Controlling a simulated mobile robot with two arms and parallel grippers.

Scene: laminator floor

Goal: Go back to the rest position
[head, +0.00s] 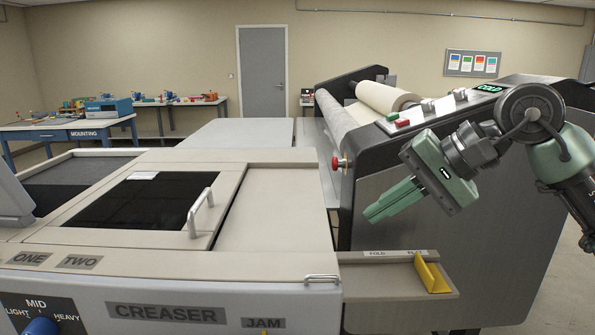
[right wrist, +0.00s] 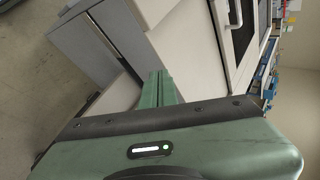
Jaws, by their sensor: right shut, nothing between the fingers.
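My right gripper (head: 391,203) comes in from the right in the head view. Its green fingers are together and empty, and they point left and down. It hangs in the air in front of the dark side panel of the laminator (head: 455,225), above the small side shelf. In the right wrist view the closed fingers (right wrist: 157,88) show with nothing between them. My left gripper is not in view.
The creaser (head: 265,262) fills the lower left, with a handled dark window (head: 135,198). A side shelf (head: 395,280) with a yellow stop (head: 431,275) sticks out below my right gripper. A red emergency button (head: 339,163) sits left of it. Open floor (head: 562,290) lies at right.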

